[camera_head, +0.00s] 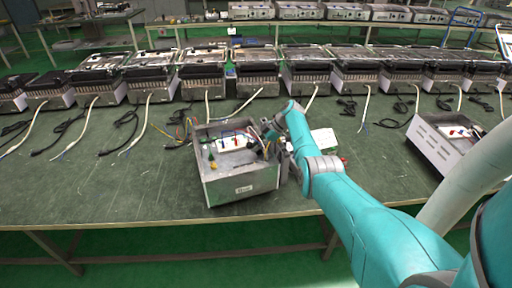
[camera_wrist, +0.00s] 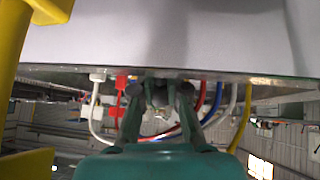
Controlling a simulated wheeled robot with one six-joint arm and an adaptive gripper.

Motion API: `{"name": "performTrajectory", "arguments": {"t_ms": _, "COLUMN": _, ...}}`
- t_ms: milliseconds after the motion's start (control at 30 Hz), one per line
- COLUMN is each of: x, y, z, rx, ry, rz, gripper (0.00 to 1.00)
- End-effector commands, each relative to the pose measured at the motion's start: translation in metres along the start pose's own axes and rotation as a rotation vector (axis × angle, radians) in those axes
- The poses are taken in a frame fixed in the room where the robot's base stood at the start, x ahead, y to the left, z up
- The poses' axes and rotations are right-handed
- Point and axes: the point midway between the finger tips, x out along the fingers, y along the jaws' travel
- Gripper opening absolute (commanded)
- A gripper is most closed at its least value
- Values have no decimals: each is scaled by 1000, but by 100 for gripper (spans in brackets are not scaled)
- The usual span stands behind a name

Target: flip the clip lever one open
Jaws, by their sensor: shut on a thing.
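An open grey metal box (camera_head: 240,188) stands on the green bench in the head view. Inside is a white panel (camera_head: 228,146) with small red, blue and yellow parts. My gripper (camera_head: 272,134) reaches in at the box's right side. In the wrist view my gripper (camera_wrist: 160,92) has its fingers close together, shut on a small dark part at the edge of a pale surface (camera_wrist: 170,40). White (camera_wrist: 98,77) and red (camera_wrist: 120,84) clips sit just left of the fingers. The fingers hide the held part, so I cannot tell which clip lever it is.
Red, blue and white wires (camera_wrist: 232,105) hang around my fingers. A large yellow part (camera_wrist: 10,70) is close at the wrist view's left. Another metal box (camera_head: 440,145) stands at the right. Several units line the bench's back.

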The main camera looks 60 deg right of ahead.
Motion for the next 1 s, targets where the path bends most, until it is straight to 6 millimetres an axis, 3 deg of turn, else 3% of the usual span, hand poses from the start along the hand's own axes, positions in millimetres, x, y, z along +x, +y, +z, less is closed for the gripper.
{"name": "performTrajectory", "arguments": {"t_ms": 400, "x": 0, "y": 0, "z": 1, "rx": 2, "ry": 8, "rz": -1, "gripper": 0}}
{"name": "performTrajectory", "arguments": {"t_ms": 433, "x": 0, "y": 0, "z": 1, "rx": 2, "ry": 8, "rz": -1, "gripper": 16}}
{"name": "performTrajectory", "arguments": {"t_ms": 533, "x": 0, "y": 0, "z": 1, "rx": 2, "ry": 7, "rz": -1, "gripper": 39}}
{"name": "performTrajectory", "arguments": {"t_ms": 867, "x": -2, "y": 0, "z": 1, "rx": 2, "ry": 7, "rz": 0, "gripper": 39}}
{"name": "performTrajectory", "arguments": {"t_ms": 1000, "x": -13, "y": 0, "z": 1, "rx": 1, "ry": 7, "rz": 2, "gripper": 39}}
